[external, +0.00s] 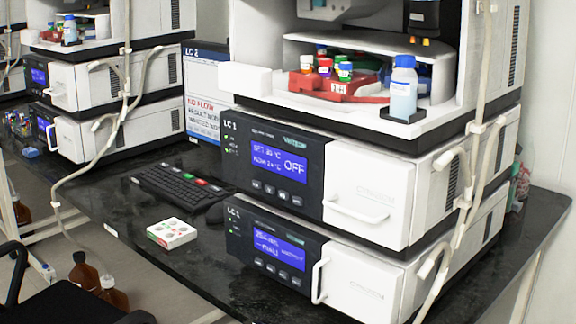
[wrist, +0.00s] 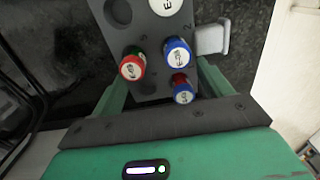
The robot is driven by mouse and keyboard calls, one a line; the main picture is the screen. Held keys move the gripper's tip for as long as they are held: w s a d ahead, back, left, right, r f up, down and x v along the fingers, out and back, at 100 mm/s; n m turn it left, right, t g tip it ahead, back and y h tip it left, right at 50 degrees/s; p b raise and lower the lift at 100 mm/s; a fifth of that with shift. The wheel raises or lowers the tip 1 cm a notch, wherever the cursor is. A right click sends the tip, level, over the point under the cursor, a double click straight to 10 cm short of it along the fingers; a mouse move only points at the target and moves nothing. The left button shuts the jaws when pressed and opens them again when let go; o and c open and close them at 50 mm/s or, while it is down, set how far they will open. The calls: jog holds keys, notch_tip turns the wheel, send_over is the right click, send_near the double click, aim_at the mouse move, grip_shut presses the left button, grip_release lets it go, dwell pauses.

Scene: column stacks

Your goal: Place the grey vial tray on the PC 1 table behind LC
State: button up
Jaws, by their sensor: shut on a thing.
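In the wrist view, the grey vial tray (wrist: 147,36) lies between the green fingers of my gripper (wrist: 164,88), which is shut on it. The tray carries one red-capped vial (wrist: 132,66), two blue-capped vials (wrist: 178,52) and a large white-topped round piece marked E (wrist: 166,5); its far end is cut off by the frame. In the external view, the LC 1 stack (external: 370,190) stands on a black table (external: 110,215). My gripper and the grey tray do not show there. The tabletop behind the stack is mostly hidden.
A red tray (external: 335,92) of vials and a blue-white bottle (external: 403,88) sit in the upper LC unit. A keyboard (external: 178,185), small white box (external: 171,233) and monitor (external: 200,90) are left of the stack. Small items (external: 520,185) lie behind its right side. Loose tubes hang in front.

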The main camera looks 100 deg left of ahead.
notch_tip(320, 180, down, 4)
jog(key=shift+s+r+b, duration=0.1)
jog(key=shift+s+b, duration=0.05)
jog(key=shift+b, duration=0.4)
jog(key=shift+r, duration=0.15)
jog(key=o, duration=1)
notch_tip(320, 180, up, 12)
jog(key=p, duration=0.5)
